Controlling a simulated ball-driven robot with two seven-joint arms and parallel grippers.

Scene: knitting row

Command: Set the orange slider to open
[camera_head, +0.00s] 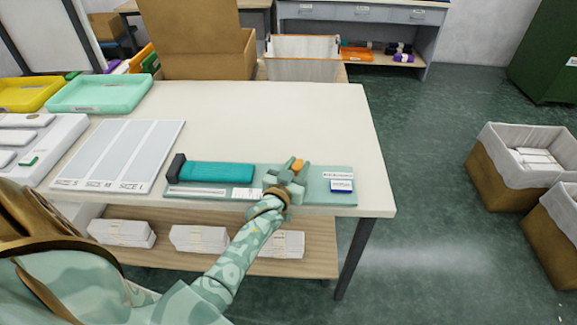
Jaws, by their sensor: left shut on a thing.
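The orange slider (297,164) shows as a small orange piece at my left gripper (292,170), near the table's front edge. The gripper is shut on it and hides most of it and its track. It sits on a flat pale-green board (316,189) with a teal ribbed block (216,172) and a dark end piece (176,168) on its left part. White labels lie along the board, and a blue-and-white label (341,185) is at its right end. The slider's exact position along its track cannot be told. My right gripper is not in view.
A size chart board (118,153) lies left of the device, with a mint tray (100,93) and a yellow tray (28,94) behind. A cardboard box (195,62) stands at the back. The table (290,115) is clear behind the device. Lined bins (500,180) stand on the right.

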